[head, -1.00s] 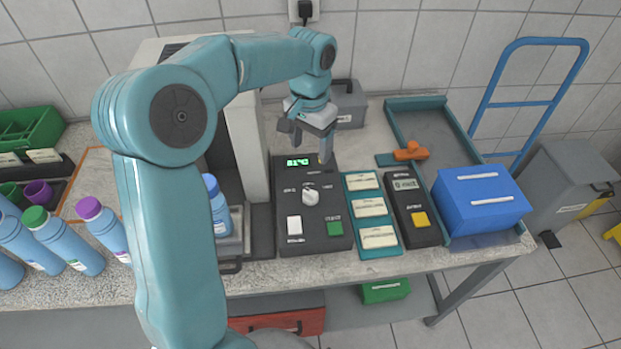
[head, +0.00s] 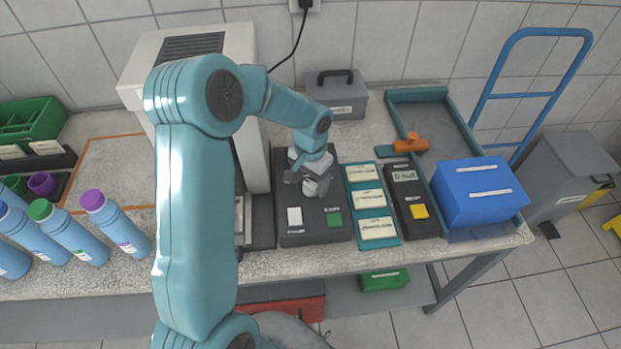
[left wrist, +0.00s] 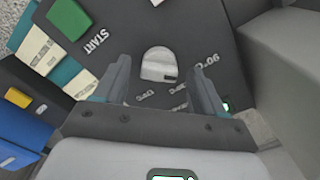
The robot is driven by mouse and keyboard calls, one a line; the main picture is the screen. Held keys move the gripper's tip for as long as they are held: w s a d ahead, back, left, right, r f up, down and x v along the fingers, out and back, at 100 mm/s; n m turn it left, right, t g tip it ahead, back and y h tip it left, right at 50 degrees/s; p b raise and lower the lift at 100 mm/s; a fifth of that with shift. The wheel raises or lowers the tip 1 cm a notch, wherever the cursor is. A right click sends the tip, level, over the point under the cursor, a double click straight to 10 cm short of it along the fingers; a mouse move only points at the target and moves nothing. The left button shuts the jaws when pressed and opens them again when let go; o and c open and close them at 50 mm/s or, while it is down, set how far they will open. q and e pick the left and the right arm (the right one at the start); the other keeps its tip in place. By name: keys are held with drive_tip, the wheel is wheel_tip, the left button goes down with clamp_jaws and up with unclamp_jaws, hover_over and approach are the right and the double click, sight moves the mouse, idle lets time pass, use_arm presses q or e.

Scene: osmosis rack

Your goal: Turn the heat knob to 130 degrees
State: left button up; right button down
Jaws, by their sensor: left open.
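The heat knob is a white-grey dial (left wrist: 159,66) on the dark control panel (left wrist: 205,35). In the left wrist view it stands just beyond and between the fingertips, with printed degree marks around it; 90°C is readable at the right. In the head view the knob (head: 310,187) shows just below my left gripper (head: 307,176), and the panel (head: 305,235) lies under it. My left gripper (left wrist: 160,88) is open, with one finger on each side of the knob; I cannot tell whether they touch it. The panel's display is mostly hidden. My right gripper is not in view.
The panel has a green start button (head: 334,219) and a white button (head: 294,216). To its right are a teal card holder (head: 387,236), a black unit with a yellow button (head: 420,211) and a blue box (head: 480,194).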

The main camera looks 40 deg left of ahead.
use_arm(q)
drive_tip(key=shift+d+f, duration=0.15)
drive_tip(key=shift+f, duration=0.1)
drive_tip(key=shift+s, duration=0.1)
drive_tip(key=c, duration=1.1)
drive_tip(key=shift+o, duration=0.2)
drive_tip(key=shift+m, duration=0.3)
drive_tip(key=m+b, duration=0.1)
drive_tip(key=m, duration=0.2)
drive_tip(key=shift+m, duration=0.3)
drive_tip(key=shift+w+r+m, duration=0.1)
drive_tip(key=shift+w+m, duration=0.1)
drive_tip(key=shift+m, duration=2)
